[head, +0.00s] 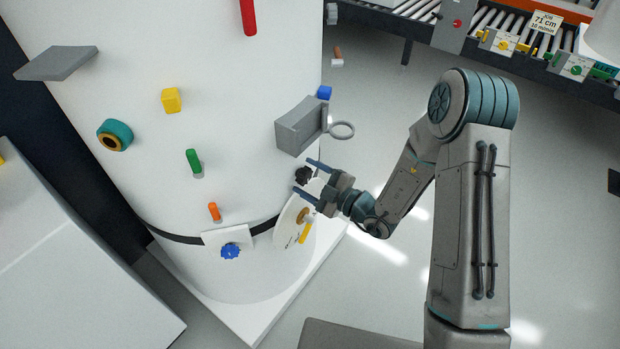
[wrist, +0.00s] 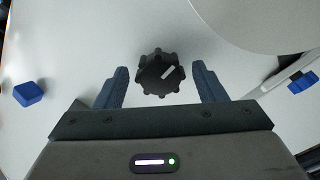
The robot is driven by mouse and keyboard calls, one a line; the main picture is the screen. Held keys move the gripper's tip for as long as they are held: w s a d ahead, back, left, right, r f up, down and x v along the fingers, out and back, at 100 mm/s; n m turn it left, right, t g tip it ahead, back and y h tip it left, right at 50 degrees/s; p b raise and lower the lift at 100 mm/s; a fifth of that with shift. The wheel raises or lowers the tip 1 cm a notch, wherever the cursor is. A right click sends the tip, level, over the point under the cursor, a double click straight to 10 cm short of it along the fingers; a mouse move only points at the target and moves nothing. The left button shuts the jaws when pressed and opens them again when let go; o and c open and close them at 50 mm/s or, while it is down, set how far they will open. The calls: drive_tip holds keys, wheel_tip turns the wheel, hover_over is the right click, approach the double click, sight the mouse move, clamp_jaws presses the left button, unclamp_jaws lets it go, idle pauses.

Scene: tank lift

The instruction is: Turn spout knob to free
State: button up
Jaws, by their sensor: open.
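A black lobed knob (wrist: 158,73) with a pale pointer line sits on the white tank wall, between my two open fingers in the wrist view. The pointer is tilted up to the right. In the head view the same dark knob (head: 303,174) shows on the lower right of the white tank (head: 240,70). My gripper (head: 309,178) is open around the knob's place, one finger above and one below. In the wrist view the fingers (wrist: 162,85) stand apart from the knob on both sides. Any lettering around the knob is not readable.
A grey box with a ring (head: 300,126) is just above my gripper. A round white plate with a yellow pointer (head: 292,225) sits just below it. A blue knob (head: 230,251) and a blue block (wrist: 28,92) are nearby. Roller conveyors stand at the back right. Open floor lies right of the tank.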

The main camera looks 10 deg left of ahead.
drive_tip(key=shift+c, duration=0.3)
drive_tip(key=c, duration=0.9)
